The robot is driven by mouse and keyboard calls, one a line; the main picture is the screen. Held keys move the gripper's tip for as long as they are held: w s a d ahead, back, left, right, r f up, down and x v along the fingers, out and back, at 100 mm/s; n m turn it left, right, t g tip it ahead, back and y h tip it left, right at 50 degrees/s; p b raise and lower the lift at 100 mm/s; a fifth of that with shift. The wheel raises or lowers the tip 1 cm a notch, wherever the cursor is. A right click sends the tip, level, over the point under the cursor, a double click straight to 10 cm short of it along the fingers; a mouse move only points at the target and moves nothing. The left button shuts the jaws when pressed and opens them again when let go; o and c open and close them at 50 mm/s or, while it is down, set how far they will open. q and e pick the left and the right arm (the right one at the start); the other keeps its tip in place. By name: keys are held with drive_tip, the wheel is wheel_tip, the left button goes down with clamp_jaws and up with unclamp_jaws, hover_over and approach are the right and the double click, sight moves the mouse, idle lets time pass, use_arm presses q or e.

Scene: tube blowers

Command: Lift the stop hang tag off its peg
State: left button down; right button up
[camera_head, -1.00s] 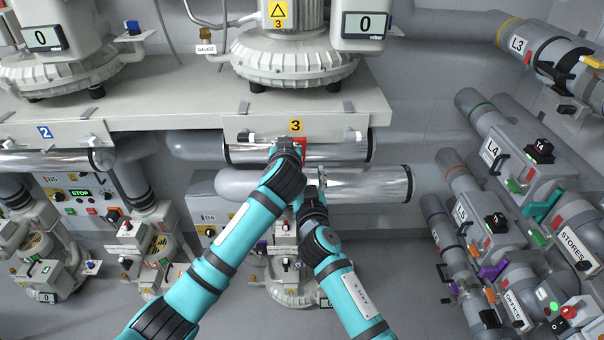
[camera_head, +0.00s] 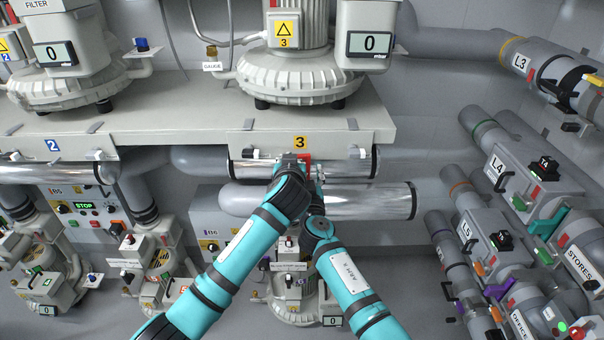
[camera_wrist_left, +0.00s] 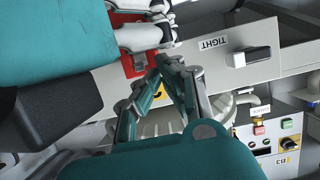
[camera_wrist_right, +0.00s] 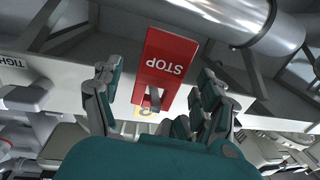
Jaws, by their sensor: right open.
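The red stop hang tag (camera_wrist_right: 166,65) hangs on a small metal peg (camera_wrist_right: 155,99) below the yellow "3" label (camera_head: 299,142). The right wrist view shows it upside down, with the peg through its slot. My right gripper (camera_wrist_right: 157,85) is open, with one finger on each side of the tag and gaps between. In the head view, the tag (camera_head: 305,161) is mostly hidden behind my grippers. My left gripper (camera_wrist_left: 165,65) is beside the tag (camera_wrist_left: 133,62), on its left in the room. Its fingertips look close together; I cannot tell whether they touch anything.
A shiny pipe (camera_head: 365,200) runs just below. The shelf front (camera_head: 345,138) is behind the tag. My two forearms are close together.

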drive_tip(key=shift+c, duration=0.4)
drive_tip(key=c, duration=1.1)
use_arm(q)
drive_tip(key=shift+r, duration=0.6)
use_arm(e)
drive_tip(key=shift+c, duration=0.2)
use_arm(q)
drive_tip(key=v, duration=1.2)
